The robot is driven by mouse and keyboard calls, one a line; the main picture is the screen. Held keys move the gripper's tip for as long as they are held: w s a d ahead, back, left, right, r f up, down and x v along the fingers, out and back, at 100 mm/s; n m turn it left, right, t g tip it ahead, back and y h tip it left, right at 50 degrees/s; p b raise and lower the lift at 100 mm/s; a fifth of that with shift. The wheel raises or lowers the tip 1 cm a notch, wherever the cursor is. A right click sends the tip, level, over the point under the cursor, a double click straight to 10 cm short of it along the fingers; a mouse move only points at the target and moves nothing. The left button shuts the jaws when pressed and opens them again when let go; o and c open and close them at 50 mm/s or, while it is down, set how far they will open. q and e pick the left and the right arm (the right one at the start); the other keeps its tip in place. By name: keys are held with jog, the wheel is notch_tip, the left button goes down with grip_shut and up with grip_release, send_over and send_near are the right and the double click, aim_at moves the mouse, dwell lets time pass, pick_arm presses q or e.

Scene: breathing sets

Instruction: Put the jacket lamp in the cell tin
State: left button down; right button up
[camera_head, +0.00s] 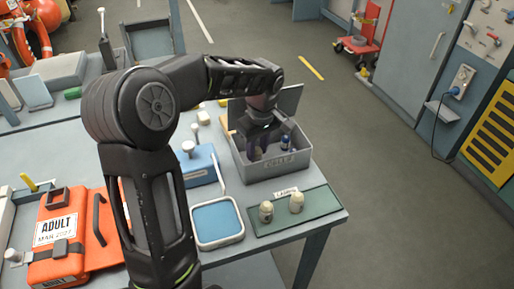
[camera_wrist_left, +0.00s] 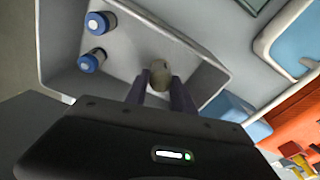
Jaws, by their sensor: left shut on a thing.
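The cell tin (camera_head: 281,162) is a grey open box near the right end of the table, its lid raised at the back. In the wrist view, its wall (camera_wrist_left: 205,80) surrounds two blue-and-white cells (camera_wrist_left: 92,60). One cell (camera_head: 286,142) also shows in the head view. My left gripper (camera_head: 262,150) reaches down into the tin. In the wrist view, its fingers (camera_wrist_left: 160,88) are shut on a small olive-grey jacket lamp (camera_wrist_left: 160,70), which is over the tin's inside. Whether the lamp touches the floor I cannot tell. My right gripper is out of view.
An orange ADULT jacket (camera_head: 75,240) lies farther left.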

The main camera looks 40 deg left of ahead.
aim_at(260, 151)
pick_arm(q)
jog(key=c, duration=1.1)
grip_release()
jog(key=shift+f, duration=0.15)
jog(key=shift+o, duration=0.2)
notch_tip(260, 151, up, 12)
jog(key=d, duration=0.1)
jog(key=shift+s+d, duration=0.2)
jog(key=shift+s, duration=0.05)
